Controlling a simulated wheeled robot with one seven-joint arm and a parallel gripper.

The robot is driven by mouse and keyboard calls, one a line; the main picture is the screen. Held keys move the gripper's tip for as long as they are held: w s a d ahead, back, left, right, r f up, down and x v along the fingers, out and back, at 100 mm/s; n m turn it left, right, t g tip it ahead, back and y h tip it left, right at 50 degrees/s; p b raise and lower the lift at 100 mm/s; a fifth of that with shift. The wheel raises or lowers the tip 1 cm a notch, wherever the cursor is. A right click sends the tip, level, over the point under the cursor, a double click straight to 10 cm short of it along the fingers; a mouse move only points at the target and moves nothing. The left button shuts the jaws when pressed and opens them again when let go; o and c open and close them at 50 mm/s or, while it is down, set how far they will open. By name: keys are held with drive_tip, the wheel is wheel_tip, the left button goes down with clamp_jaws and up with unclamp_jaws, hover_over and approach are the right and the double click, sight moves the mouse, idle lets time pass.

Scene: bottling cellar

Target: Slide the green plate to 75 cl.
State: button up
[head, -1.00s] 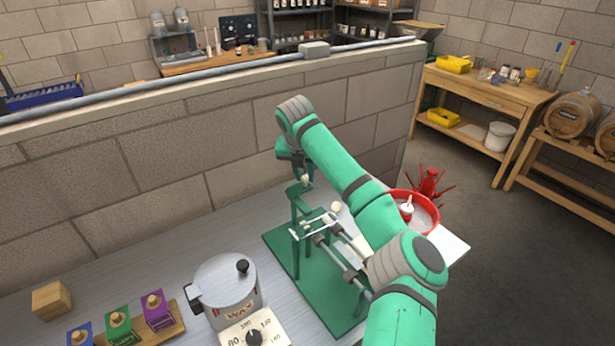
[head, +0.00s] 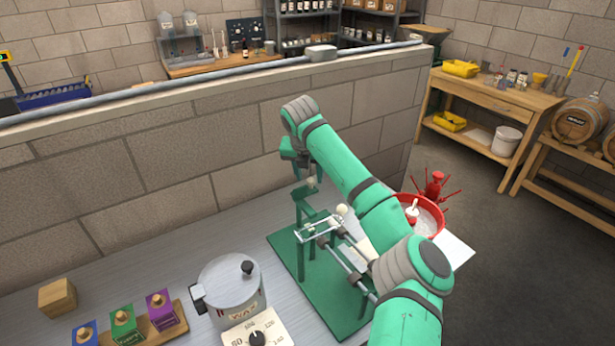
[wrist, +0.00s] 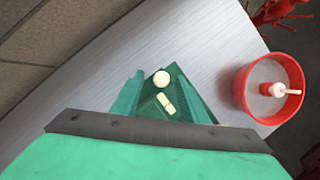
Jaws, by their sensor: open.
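A green stand (head: 325,292) with posts and metal rods stands on the metal bench. At its top left is a small green plate-like part (head: 304,193) with a white ball knob (head: 311,183). The knob also shows in the wrist view (wrist: 161,77), beside a small pale label (wrist: 165,103) too small to read. No 75 cl mark is legible, and I cannot tell for sure that this part is the green plate. My gripper (head: 304,168) is just above the knob, pointing down. In the wrist view its open fingers (wrist: 160,92) appear on either side of the knob; contact is unclear.
A second pale knob (head: 341,209) is on the stand. A red tub (head: 432,222) is to the right. A wax pot (head: 229,290), a wooden block (head: 57,297) and blue, green and purple knobbed blocks are to the left. A block wall (head: 200,150) rises behind the bench.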

drive_tip(key=a+v, duration=0.1)
drive_tip(key=v, duration=0.8)
drive_tip(key=shift+s+r, duration=0.2)
drive_tip(key=shift+r, duration=0.15)
drive_tip(key=shift+d, duration=0.15)
drive_tip(key=shift+w, duration=0.1)
